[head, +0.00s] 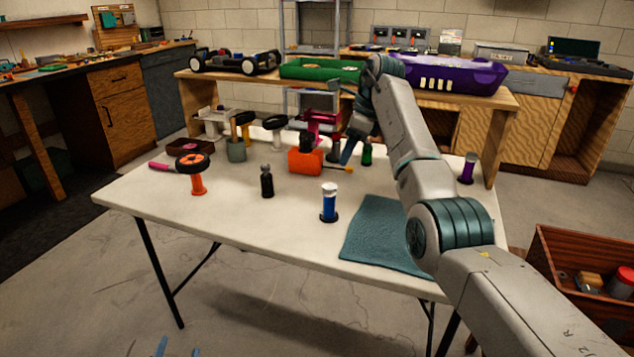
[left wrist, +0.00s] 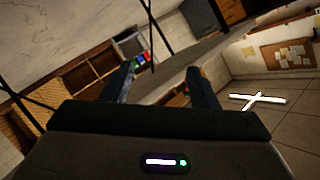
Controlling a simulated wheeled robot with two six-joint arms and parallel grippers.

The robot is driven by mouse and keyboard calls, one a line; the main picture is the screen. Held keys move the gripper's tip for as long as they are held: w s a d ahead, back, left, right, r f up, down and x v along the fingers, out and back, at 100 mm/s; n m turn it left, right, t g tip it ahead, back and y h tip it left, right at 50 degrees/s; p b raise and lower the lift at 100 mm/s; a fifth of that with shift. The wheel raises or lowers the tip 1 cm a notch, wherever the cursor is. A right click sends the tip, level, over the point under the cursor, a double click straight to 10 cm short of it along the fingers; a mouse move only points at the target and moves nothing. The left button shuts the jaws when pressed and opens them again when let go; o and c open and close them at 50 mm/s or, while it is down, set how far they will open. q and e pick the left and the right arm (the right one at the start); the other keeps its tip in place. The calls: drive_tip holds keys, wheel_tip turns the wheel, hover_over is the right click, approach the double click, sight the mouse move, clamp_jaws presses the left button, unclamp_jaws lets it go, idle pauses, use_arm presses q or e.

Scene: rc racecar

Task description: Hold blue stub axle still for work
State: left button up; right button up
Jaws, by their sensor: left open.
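The blue stub axle (head: 329,204) stands upright on the white table (head: 290,222), with a dark base and a pale top. It is left of the teal mat, and no gripper touches it. My left gripper (head: 177,349) shows only as blue fingertips at the bottom edge of the head view, below and in front of the table. In the left wrist view its two fingers (left wrist: 162,85) are apart with nothing held between them. My right gripper (head: 350,145) is over the table's back part, behind the blue stub axle. Its finger gap is unclear.
A teal mat (head: 378,232) lies at the table's front right. A black bottle (head: 267,182), an orange stub with a wheel (head: 198,184), an orange box (head: 304,162), a green stub (head: 367,155) and a purple stub (head: 468,169) stand around. The table's front left is clear.

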use_arm(q)
drive_tip(key=w+d+r+m+t+y, duration=0.1)
drive_tip(key=w+d+r+m+t, duration=0.1)
drive_tip(key=w+r+m+t, duration=0.55)
wheel_tip(320, 180, up, 13)
drive_tip(key=m+g+h, duration=0.7)
drive_tip(key=m+h, duration=0.9)
drive_tip(key=m, duration=1.6)
hover_over(333, 199)
drive_tip(key=s+a, duration=0.3)
drive_tip(key=a, duration=0.1)
drive_tip(key=f, duration=0.7)
drive_tip(key=shift+s+a+f, duration=0.15)
drive_tip(key=shift+a, duration=0.05)
drive_tip(key=x, duration=0.7)
drive_tip(key=shift+w+d+r, duration=0.2)
